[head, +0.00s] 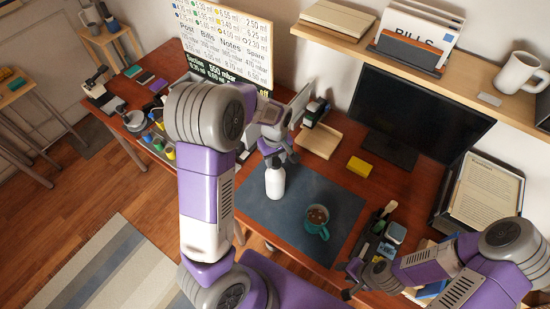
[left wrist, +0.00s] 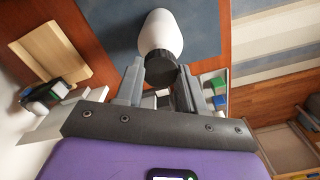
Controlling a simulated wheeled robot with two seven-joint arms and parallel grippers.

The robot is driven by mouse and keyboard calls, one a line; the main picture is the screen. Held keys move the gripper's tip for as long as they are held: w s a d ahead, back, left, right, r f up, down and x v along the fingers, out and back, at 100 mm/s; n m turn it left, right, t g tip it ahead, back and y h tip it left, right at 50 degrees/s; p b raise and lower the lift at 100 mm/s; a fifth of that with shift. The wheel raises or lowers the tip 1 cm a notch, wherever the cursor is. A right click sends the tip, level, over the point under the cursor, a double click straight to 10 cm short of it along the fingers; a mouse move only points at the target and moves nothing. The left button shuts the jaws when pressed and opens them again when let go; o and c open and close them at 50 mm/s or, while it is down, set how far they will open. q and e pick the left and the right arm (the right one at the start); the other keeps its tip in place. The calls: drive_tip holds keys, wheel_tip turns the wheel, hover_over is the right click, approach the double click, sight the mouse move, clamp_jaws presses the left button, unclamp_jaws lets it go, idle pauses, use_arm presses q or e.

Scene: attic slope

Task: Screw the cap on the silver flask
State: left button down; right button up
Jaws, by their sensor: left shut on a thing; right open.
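The flask (head: 275,182) looks white or pale silver and stands upright on the dark blue-grey mat (head: 250,212). It also shows in the left wrist view (left wrist: 161,34). My left gripper (head: 277,157) is over the flask's top, and in the left wrist view its fingers (left wrist: 160,82) are shut on the dark cap (left wrist: 160,68). The cap sits against the flask's neck, in line with it; how far it is threaded cannot be told. My right gripper (head: 352,279) is open and empty at the front right, apart from the flask.
A teal mug (head: 317,224) with brown contents stands on the mat right of the flask. A yellow block (head: 359,167), a wooden tray (head: 318,141) and a monitor (head: 422,112) are behind. Small items (head: 395,233) lie near my right gripper.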

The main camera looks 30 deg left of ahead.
use_arm(q)
drive_tip(key=shift+f+m, duration=0.1)
drive_tip(key=shift+m, duration=0.5)
use_arm(e)
drive_tip(key=shift+f, duration=0.1)
use_arm(q)
drive_tip(key=m, duration=0.3)
drive_tip(key=shift+s+m, duration=0.1)
drive_tip(key=shift+m, duration=0.5)
drive_tip(key=shift+m, duration=2.1)
drive_tip(key=m, duration=0.4)
drive_tip(key=shift+d, duration=0.1)
use_arm(e)
drive_tip(key=shift+r, duration=0.2)
